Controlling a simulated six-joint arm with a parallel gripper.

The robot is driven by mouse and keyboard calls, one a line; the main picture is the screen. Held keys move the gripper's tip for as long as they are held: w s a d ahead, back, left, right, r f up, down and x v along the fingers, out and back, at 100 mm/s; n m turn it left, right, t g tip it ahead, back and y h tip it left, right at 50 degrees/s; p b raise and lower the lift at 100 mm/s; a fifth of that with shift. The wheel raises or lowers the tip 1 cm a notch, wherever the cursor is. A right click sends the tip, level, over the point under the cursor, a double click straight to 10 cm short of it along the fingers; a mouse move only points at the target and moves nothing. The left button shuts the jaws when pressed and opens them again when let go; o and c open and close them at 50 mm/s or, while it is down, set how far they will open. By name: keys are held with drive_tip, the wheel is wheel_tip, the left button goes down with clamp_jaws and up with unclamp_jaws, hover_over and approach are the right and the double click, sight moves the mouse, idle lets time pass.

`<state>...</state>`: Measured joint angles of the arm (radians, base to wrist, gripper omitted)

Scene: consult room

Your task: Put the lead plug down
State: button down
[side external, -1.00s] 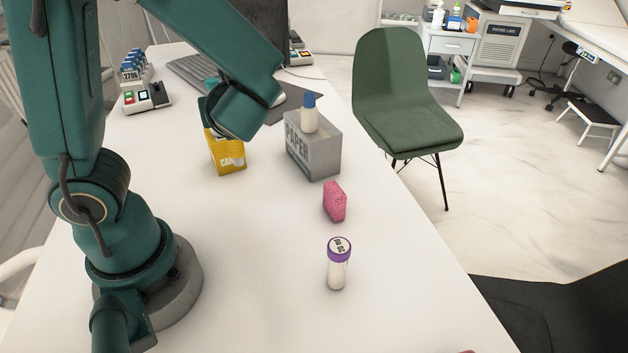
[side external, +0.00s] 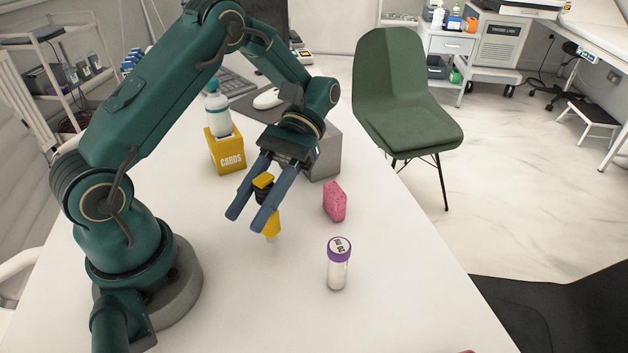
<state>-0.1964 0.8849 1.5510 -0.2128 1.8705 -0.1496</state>
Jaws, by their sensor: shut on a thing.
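My gripper (side external: 248,220) is in front of the yellow box and left of the pink sponge. Its two blue fingers point down and toward the camera, shut on the lead plug (side external: 271,223). The plug is yellow with a black middle and is partly hidden by the fingers. Its lower yellow end points down at the white table (side external: 240,300). I cannot tell whether the tip touches the table.
A pink sponge (side external: 334,202) and a purple-capped tube (side external: 338,268) stand to the right. Behind are the yellow CARDS box (side external: 229,157) with a bottle (side external: 218,115) on it, a grey box (side external: 327,155) and a mouse (side external: 267,98). The front table is clear.

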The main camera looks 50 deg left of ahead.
drive_tip(key=w+d+r+n+t+h, duration=0.1)
drive_tip(key=w+r+n+t+h, duration=0.3)
drive_tip(key=w+n+t, duration=0.4)
drive_tip(key=w+d+r+n+t+h, duration=0.1)
drive_tip(key=w+r+n+t+h, duration=0.35)
drive_tip(key=w+n+t, duration=0.35)
drive_tip(key=w+d+f+m+g, duration=0.1)
drive_tip(key=d+f, duration=0.9)
drive_tip(key=d, duration=0.1)
drive_tip(key=shift+w+d+f+g+y, duration=0.15)
drive_tip(key=shift+w+g+y, duration=0.15)
drive_tip(key=shift+w+y, duration=0.15)
drive_tip(key=c, duration=0.5)
unclamp_jaws()
drive_tip(key=shift+f, duration=0.1)
